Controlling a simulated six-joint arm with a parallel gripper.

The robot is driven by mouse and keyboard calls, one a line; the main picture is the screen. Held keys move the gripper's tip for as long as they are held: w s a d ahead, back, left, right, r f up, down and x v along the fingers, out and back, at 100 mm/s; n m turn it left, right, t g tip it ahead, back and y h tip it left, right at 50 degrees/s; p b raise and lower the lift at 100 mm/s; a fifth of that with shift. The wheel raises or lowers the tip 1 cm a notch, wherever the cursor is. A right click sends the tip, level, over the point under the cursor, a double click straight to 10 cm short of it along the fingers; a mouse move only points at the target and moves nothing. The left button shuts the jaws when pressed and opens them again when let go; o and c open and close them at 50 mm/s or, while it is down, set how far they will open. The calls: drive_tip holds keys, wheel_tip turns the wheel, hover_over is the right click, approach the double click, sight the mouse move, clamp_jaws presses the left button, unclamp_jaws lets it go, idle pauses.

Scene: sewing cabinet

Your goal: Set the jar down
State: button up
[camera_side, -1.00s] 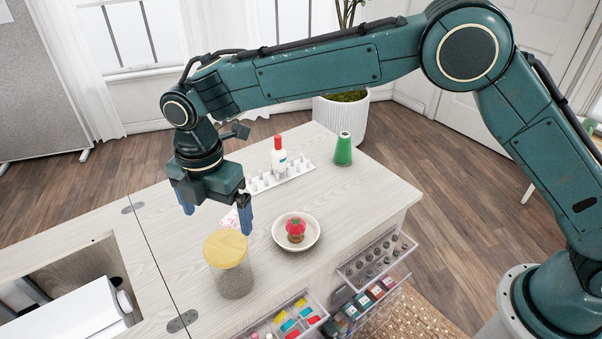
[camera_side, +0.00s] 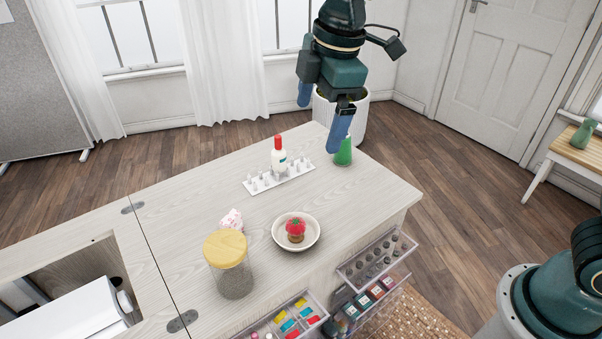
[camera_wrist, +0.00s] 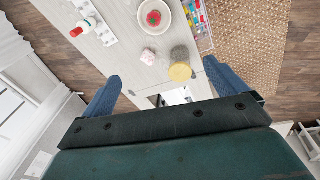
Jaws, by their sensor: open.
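The jar (camera_side: 233,279) is clear with a yellow lid and greyish contents. It stands upright on the cabinet top near the front left, clear of everything. In the wrist view its yellow lid (camera_wrist: 180,71) shows from above, with nothing holding it. My gripper (camera_side: 322,122) is open and empty. It is raised at the back right of the cabinet, well away from the jar. In the side view one blue finger hangs in front of the green cone spool. In the wrist view the fingers (camera_wrist: 168,85) are wide apart.
A white bowl (camera_side: 279,236) with a red pincushion stands right of the jar. A pink-white crumpled item (camera_side: 231,219) lies behind the jar. A white peg rack (camera_side: 262,188), a red-capped bottle (camera_side: 278,160) and a green spool (camera_side: 343,158) stand farther back. Clear drawers (camera_side: 352,270) stick out at front.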

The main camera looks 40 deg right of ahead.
drive_tip(key=s+d+r+m+t, duration=0.2)
drive_tip(key=s+d+r+m, duration=0.2)
drive_tip(key=s+d+m, duration=0.6)
drive_tip(key=s+d+f+m, duration=0.2)
drive_tip(key=s+d, duration=0.1)
drive_tip(key=s, duration=0.3)
drive_tip(key=s+d+f+m+t, duration=0.1)
drive_tip(key=s+d+f+m, duration=0.1)
drive_tip(key=s, duration=0.4)
drive_tip(key=shift+s+d+m+t+h, duration=0.3)
drive_tip(key=shift+s+d+m+h, duration=0.15)
drive_tip(key=shift+d, duration=0.85)
drive_tip(key=shift+w, duration=0.1)
